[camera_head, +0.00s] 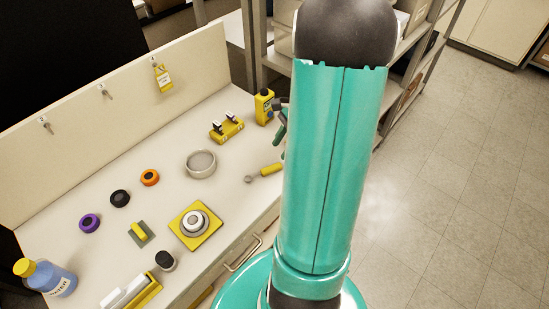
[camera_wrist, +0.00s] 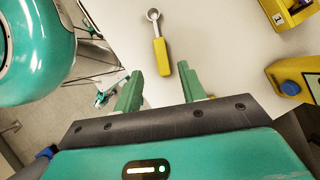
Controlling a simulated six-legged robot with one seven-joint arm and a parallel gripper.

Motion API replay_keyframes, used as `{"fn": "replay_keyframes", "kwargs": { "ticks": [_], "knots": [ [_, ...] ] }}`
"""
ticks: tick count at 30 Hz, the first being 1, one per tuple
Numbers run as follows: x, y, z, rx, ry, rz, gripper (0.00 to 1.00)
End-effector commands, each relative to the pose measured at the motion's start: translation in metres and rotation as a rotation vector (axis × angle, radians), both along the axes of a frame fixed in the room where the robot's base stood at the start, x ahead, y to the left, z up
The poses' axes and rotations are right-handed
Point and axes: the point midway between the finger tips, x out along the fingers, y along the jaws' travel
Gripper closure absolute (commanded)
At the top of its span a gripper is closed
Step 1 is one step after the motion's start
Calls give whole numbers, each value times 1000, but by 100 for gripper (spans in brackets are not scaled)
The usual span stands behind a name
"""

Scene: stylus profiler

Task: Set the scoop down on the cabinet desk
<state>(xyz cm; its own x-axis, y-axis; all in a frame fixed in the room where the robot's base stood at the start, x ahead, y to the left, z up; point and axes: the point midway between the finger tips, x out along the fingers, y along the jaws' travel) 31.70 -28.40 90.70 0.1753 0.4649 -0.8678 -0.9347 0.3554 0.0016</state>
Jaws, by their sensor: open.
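The scoop, with a yellow handle and a small grey round bowl, lies on the white cabinet desk (camera_head: 235,108). In the head view the scoop (camera_head: 266,172) is near the desk's right edge, partly beside my arm. In the wrist view the scoop (camera_wrist: 160,55) lies just beyond the fingertips, its handle end toward my gripper. My gripper (camera_wrist: 158,80) is open, its two green fingers apart with nothing between them. In the head view only a small green part of the gripper shows, mostly hidden behind my arm.
A grey round dish (camera_head: 201,164) sits left of the scoop. The desk between dish and scoop is clear.

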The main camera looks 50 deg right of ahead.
Motion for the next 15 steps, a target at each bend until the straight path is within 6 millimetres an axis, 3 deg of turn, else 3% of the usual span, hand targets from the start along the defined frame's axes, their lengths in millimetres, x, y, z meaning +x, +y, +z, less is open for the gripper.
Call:
{"fn": "replay_keyframes", "kwargs": {
  "ticks": [6,15],
  "knots": [
    [-5,-15,27,-2,-1,-1,59],
    [-4,-13,36,-12,-7,20,59]
  ]
}}
